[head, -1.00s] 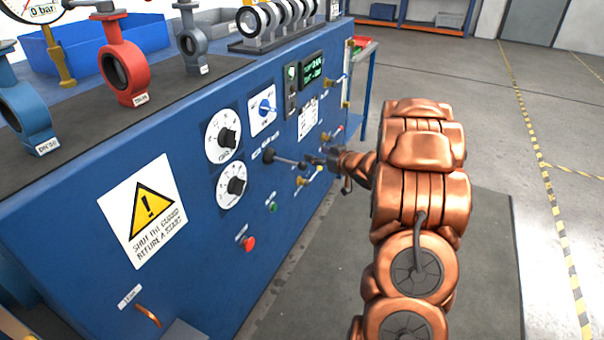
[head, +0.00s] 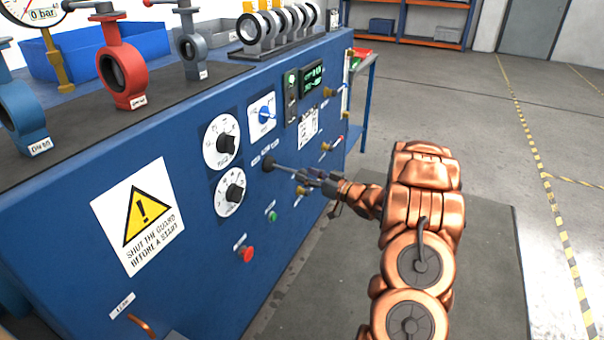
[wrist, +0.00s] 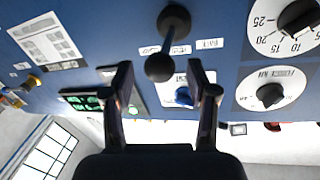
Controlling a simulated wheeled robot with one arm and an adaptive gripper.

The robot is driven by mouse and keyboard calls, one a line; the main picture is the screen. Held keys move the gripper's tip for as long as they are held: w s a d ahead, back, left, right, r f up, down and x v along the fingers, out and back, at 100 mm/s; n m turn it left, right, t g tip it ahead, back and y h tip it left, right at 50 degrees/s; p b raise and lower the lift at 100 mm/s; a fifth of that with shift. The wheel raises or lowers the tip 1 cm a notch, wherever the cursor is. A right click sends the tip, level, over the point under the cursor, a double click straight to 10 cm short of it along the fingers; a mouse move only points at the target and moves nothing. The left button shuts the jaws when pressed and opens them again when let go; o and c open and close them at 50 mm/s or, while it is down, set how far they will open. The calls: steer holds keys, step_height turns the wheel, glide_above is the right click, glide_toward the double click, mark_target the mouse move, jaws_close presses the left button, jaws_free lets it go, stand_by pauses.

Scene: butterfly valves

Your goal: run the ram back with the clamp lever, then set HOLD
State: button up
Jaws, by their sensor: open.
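The clamp lever (head: 285,168) is a dark rod that sticks out from a round black boss on the blue panel, below three small labels too blurred to read. In the wrist view its black ball end (wrist: 160,68) lies centred between my fingertips, around their tip level. My gripper (head: 312,178) is at the lever's outer end in the head view. In the wrist view my gripper (wrist: 160,82) is open, with a gap on each side of the ball. The display (head: 311,80) shows green text too small to read.
Two white dials (head: 222,142) and a blue-knobbed selector (head: 264,115) sit near the lever. A green button (head: 272,216) and red button (head: 246,254) are below. The floor to the right is clear.

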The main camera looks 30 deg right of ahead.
mark_target(288, 169)
steer(key=shift+x, duration=1.1)
jaws_close()
